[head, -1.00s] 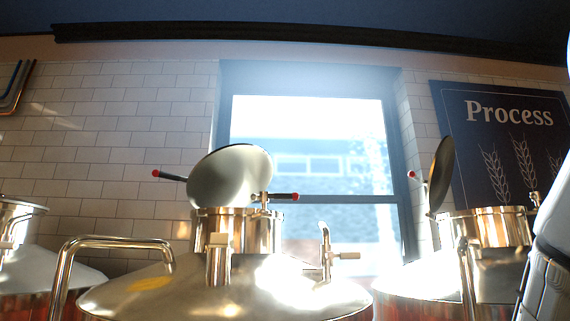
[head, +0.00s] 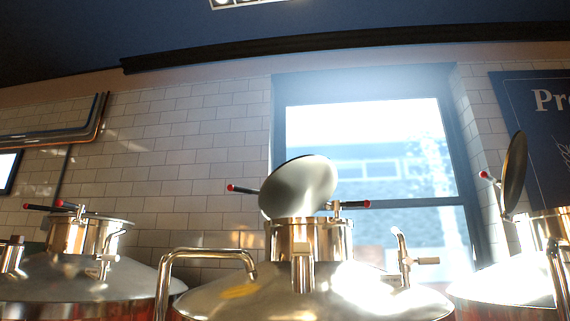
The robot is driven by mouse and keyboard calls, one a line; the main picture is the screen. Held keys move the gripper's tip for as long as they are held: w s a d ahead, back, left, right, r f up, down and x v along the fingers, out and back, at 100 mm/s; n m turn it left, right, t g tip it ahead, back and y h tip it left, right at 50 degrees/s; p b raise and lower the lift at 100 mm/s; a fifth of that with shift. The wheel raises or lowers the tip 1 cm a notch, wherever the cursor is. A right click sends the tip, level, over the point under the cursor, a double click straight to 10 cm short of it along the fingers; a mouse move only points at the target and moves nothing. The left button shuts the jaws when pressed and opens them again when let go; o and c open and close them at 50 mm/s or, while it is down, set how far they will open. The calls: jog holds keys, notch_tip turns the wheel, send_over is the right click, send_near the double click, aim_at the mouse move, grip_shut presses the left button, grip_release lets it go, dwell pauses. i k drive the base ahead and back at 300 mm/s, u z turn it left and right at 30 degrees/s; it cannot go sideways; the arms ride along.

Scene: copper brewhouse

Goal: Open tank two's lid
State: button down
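Three copper and steel tanks stand in a row, and I see no number on any of them. The middle tank (head: 330,300) has its round lid (head: 300,186) tilted up, open above its neck (head: 338,240). The right tank (head: 505,283) has its lid (head: 514,175) standing nearly upright, open. The left tank (head: 60,280) has a flat lid (head: 100,218) lying level on its neck, apparently shut, with red-tipped handles (head: 50,206) above it. My gripper is not in view.
A bent steel pipe (head: 205,252) rises between the left and middle tanks. A valve fitting (head: 403,258) stands on the middle tank's right shoulder. Behind are a tiled wall, a bright window (head: 370,150) and wall pipes (head: 60,133). The floor is out of view.

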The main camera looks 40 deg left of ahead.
aim_at(301, 186)
jog(key=k, duration=0.15)
jog(key=u, duration=1.05)
